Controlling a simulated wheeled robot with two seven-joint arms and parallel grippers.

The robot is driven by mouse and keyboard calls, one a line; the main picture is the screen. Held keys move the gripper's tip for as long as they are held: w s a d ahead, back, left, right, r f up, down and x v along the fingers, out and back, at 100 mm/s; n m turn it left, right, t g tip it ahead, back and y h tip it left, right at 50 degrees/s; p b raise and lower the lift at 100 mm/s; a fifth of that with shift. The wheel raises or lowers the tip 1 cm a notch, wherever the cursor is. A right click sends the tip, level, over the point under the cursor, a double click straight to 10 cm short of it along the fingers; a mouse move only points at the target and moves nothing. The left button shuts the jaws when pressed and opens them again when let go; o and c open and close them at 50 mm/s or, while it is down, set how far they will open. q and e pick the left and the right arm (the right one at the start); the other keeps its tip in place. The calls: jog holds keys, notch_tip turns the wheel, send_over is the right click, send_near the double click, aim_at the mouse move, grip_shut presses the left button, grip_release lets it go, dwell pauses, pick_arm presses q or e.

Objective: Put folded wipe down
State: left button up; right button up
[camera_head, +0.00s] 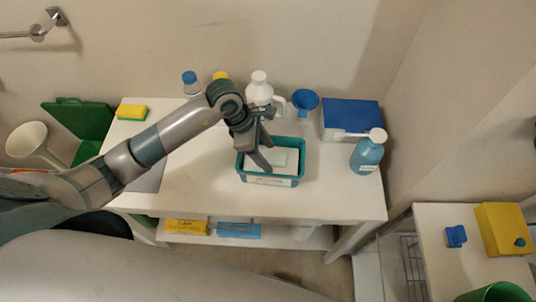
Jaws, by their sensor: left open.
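My left gripper (264,153) is open and points down over the teal tray (242,172) on the white table. A pale folded wipe (287,158) lies in the tray, just beside and under the fingertips; I cannot tell whether the fingers touch it. The tray has a white label with unreadable text on its front. My right gripper is not in view.
Behind the tray stand a white jug (259,90), a blue funnel (305,101) and a blue box (351,116). A blue pump bottle (367,155) is to the right. A yellow-green sponge (131,111) lies at the back left. The table's front right is clear.

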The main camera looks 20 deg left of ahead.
pick_arm(q)
jog(key=b+v, duration=0.4)
jog(key=v, duration=0.7)
jog(key=shift+s+f, duration=0.15)
jog(key=shift+s, duration=0.05)
dwell(0.4)
